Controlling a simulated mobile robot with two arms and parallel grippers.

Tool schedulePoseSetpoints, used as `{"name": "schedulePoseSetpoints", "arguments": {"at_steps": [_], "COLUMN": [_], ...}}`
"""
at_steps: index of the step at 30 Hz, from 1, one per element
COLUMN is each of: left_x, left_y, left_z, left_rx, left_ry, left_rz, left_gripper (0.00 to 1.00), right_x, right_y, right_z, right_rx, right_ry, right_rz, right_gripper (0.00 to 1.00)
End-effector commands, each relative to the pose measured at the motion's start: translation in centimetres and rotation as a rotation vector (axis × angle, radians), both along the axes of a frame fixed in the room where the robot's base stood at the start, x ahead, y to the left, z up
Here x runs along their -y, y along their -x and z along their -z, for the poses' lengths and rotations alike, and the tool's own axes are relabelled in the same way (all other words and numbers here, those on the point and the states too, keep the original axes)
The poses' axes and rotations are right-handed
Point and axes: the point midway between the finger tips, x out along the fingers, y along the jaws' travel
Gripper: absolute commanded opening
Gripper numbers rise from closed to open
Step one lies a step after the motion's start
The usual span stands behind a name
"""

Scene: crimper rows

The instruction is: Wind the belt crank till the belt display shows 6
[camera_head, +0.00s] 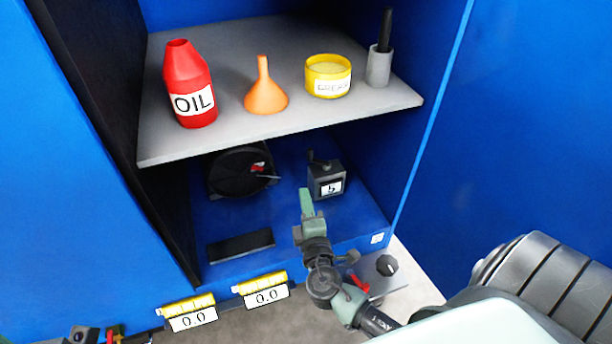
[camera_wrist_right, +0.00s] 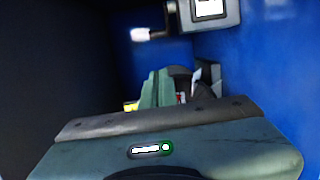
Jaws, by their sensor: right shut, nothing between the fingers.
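A small dark box (camera_head: 318,179) stands on the blue floor of the cabinet, below the grey shelf. It has a black crank-like handle (camera_head: 313,159) on top and a white display (camera_head: 331,188) that appears to read 5. In the right wrist view, the box (camera_wrist_right: 222,14) is cut off at the top, with a pale grip (camera_wrist_right: 141,34) at its left. My right gripper (camera_head: 306,192) is shut and empty, just in front of and below the box, apart from it. Its green fingers also show in the wrist view (camera_wrist_right: 157,88).
The shelf (camera_head: 220,140) above holds a red oil bottle (camera_head: 188,85), an orange funnel (camera_head: 265,92), a yellow tub (camera_head: 328,76) and a grey holder (camera_head: 379,68). A black round part (camera_head: 225,175) sits left of the box. Two yellow-topped displays (camera_head: 193,320) (camera_head: 267,296) read 0.0.

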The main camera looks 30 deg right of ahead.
Motion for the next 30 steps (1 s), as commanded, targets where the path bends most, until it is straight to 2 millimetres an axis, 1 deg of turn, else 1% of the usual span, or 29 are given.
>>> {"name": "schedulePoseSetpoints", "arguments": {"at_steps": [5,15,18,21,25,30], "left_x": [0.0,0.1,0.0,0.0,0.0,0.0], "left_y": [-0.1,-0.2,-0.2,-0.2,-0.2,-0.1], "left_z": [0.4,1.6,1.7,1.9,1.9,1.8], "left_rx": [-0.002,-0.005,-0.005,-0.004,-0.002,0.001], "left_ry": [-0.001,-0.002,-0.002,-0.001,-0.002,-0.002], "left_rz": [0.000,0.000,0.000,0.000,0.000,-0.001], "left_gripper": [0.20,0.20,0.20,0.20,0.20,0.20], "right_x": [1.0,3.9,5.5,6.5,7.3,7.5], "right_y": [-2.5,-9.1,-9.6,-10.0,-10.3,-10.4], "right_z": [0.0,0.0,0.1,0.1,0.1,0.0], "right_rx": [0.004,0.002,0.000,-0.001,-0.001,-0.002], "right_ry": [0.002,0.002,0.004,0.003,0.003,0.001], "right_rz": [0.001,0.002,0.003,0.002,0.002,0.002], "right_gripper": [0.00,0.00,0.00,0.00,0.00,0.00]}}
